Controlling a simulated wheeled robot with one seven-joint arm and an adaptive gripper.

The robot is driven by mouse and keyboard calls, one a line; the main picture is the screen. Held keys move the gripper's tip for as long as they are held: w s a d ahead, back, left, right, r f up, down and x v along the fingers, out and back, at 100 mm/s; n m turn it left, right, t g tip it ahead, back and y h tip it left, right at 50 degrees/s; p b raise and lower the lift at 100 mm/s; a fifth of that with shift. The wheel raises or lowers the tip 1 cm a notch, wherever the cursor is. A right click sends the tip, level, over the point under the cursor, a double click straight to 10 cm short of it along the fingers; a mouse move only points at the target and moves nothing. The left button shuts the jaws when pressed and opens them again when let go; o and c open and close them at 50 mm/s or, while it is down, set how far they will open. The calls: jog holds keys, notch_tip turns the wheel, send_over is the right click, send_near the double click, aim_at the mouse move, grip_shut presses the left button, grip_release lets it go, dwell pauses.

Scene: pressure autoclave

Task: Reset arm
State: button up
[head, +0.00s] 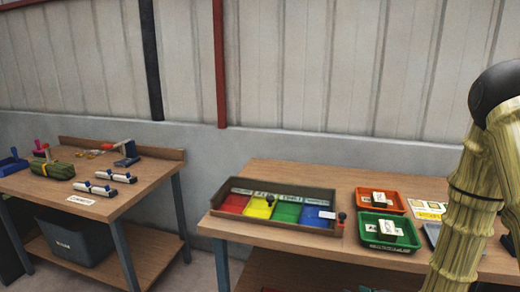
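My arm shows at the right edge of the head view as a pale yellow, ribbed sleeve with a black joint at the top. It rises in front of the right end of the right-hand table. My gripper lies outside the picture, so its state and anything in it are hidden.
The right table (277,174) bears a sorting tray (211,212) with red, yellow, green and blue sections, an orange bin (401,210) and a green bin (388,250). The left table (140,184) holds tools; a grey tub (72,245) sits below. A floor gap separates the tables.

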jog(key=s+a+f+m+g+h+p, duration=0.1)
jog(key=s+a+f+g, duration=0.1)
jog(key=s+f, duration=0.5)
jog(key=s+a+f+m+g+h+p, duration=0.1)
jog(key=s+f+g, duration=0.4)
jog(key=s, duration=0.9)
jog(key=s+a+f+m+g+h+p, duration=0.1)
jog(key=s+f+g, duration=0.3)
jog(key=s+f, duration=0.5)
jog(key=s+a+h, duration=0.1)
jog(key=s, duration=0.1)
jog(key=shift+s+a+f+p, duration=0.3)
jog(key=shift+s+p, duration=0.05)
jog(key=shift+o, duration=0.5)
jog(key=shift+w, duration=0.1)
